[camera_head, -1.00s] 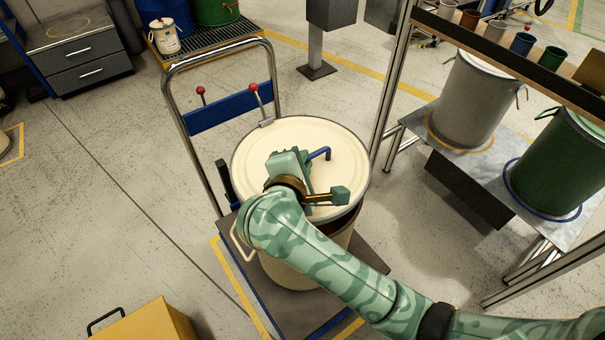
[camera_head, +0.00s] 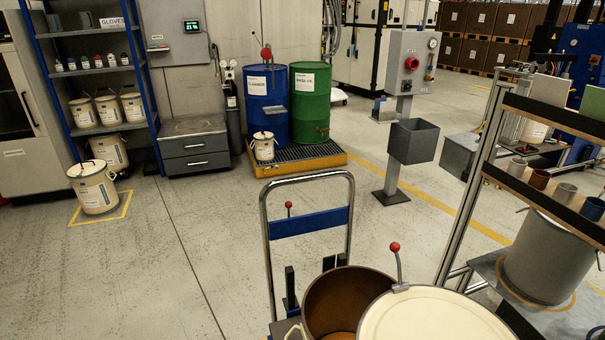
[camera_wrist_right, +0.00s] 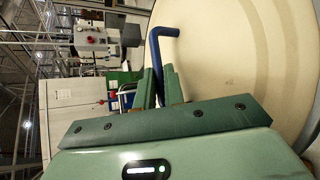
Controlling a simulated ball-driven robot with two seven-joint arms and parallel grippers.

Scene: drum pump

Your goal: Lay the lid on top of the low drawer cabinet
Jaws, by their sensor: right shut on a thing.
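The cream lid (camera_head: 435,318) is at the bottom edge of the head view, to the right of the open drum (camera_head: 340,295), whose brown inside shows. The lid's near part is cut off by the frame. In the right wrist view the lid (camera_wrist_right: 235,50) fills the right side, and my right gripper (camera_wrist_right: 160,80) is shut on its blue handle (camera_wrist_right: 154,48). The low drawer cabinet (camera_head: 195,163) is grey with two drawers. It stands by the back wall at the left of the head view, and its top, with a faint ring mark, looks clear. My left gripper is in neither view.
The cart's push handle (camera_head: 307,178) stands behind the open drum. A grey box on a post (camera_head: 413,142) and a rack with a drum (camera_head: 545,255) are to the right. The yellow pallet (camera_head: 295,158) with blue and green drums is beside the cabinet.

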